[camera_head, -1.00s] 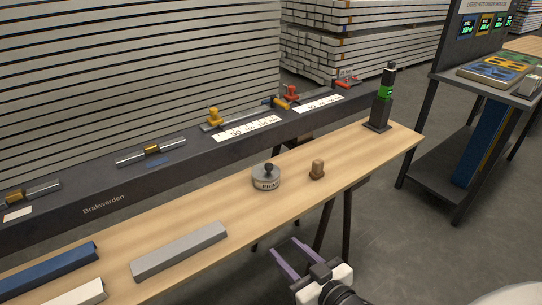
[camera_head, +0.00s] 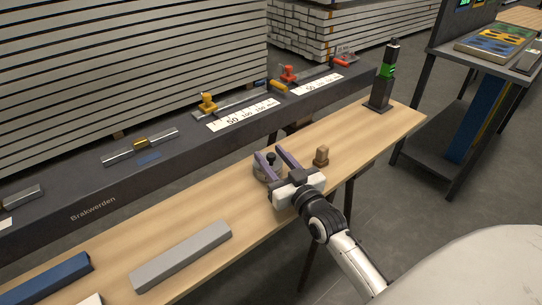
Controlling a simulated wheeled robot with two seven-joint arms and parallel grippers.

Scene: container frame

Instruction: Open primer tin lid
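The primer tin (camera_head: 260,173) is a round grey tin on the wooden bench, partly hidden behind my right gripper. Its lid has a dark knob (camera_head: 271,158) on top. My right gripper (camera_head: 272,155) is open, with its two purple fingers reaching over the tin, one to each side of the knob. A gap shows between the fingers and the knob; I cannot tell whether either touches it. My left gripper is not in view.
A black and green device (camera_head: 383,85) stands at the bench's far right end. A grey bar (camera_head: 180,257) and a blue bar (camera_head: 45,283) lie at the left. A dark rail with clamps (camera_head: 160,170) runs behind.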

